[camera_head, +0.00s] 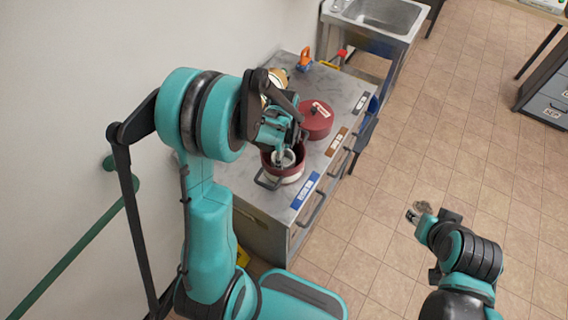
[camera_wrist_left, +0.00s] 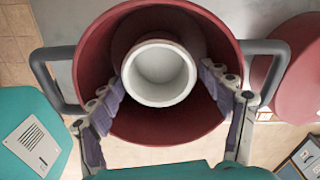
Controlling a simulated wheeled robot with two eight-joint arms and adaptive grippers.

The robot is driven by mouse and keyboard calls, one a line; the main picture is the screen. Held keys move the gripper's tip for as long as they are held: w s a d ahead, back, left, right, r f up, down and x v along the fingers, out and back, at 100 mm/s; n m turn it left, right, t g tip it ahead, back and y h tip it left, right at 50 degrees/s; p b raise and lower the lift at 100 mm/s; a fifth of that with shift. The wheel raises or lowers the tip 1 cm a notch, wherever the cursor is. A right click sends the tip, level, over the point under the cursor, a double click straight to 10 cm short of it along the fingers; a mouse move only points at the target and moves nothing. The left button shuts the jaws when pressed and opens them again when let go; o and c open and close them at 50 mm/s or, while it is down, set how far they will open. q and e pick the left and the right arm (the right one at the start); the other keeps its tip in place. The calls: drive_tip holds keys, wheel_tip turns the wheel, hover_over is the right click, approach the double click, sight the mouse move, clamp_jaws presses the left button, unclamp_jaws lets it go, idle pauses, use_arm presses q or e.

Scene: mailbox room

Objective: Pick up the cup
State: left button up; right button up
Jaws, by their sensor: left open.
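The white cup (camera_head: 287,158) sits inside a dark red pot (camera_head: 269,166) with two dark handles, on the grey cabinet top. In the left wrist view the round cup (camera_wrist_left: 160,74) is seen from above, empty, within the red pot (camera_wrist_left: 112,124). My left gripper (camera_head: 283,150) is over the pot, pointing down. In the wrist view its two fingers (camera_wrist_left: 163,80) are spread, one on each side of the cup, and overlap the pot's opening. Whether they touch the cup cannot be told. My right gripper (camera_head: 413,214) is over the floor at right, far from the cup.
A red lidded round container (camera_head: 316,119) stands just behind the pot. An orange object (camera_head: 304,60) and a red-topped item (camera_head: 341,55) are farther back. The wall is close on the left, a metal sink (camera_head: 385,14) behind. Tiled floor (camera_head: 450,120) at right is clear.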

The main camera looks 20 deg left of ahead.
use_arm(q)
wheel_tip(320, 180, down, 2)
drive_tip(key=c, duration=0.7)
drive_tip(key=shift+r, duration=0.1)
